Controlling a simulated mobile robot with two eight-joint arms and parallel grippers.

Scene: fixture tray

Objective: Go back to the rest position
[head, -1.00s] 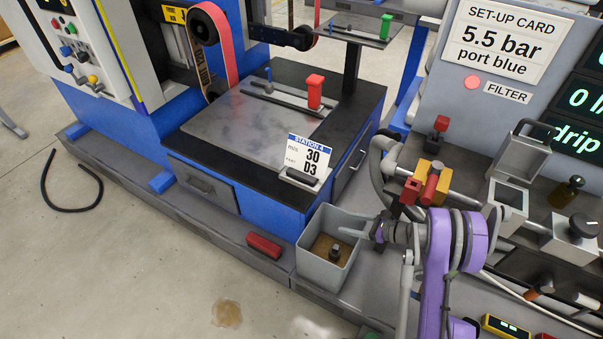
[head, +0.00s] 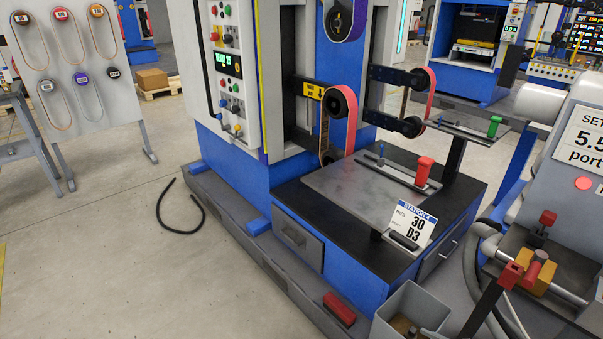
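Neither of my grippers shows in the head view, and no part of my arms can be made out. The blue belt machine (head: 345,265) stands in the middle, with a grey plate (head: 350,190) on its black top. A red clamp handle (head: 423,172) stands on the plate. A white Station 4 card reading 30 D3 (head: 411,227) stands at the table's front corner. The grey bin (head: 420,308) is at the bottom edge and partly cut off.
A red block (head: 339,308) lies on the base ledge. A black hose (head: 180,208) lies on the floor at left. A belt board (head: 75,70) stands at far left. The floor at left is mostly clear.

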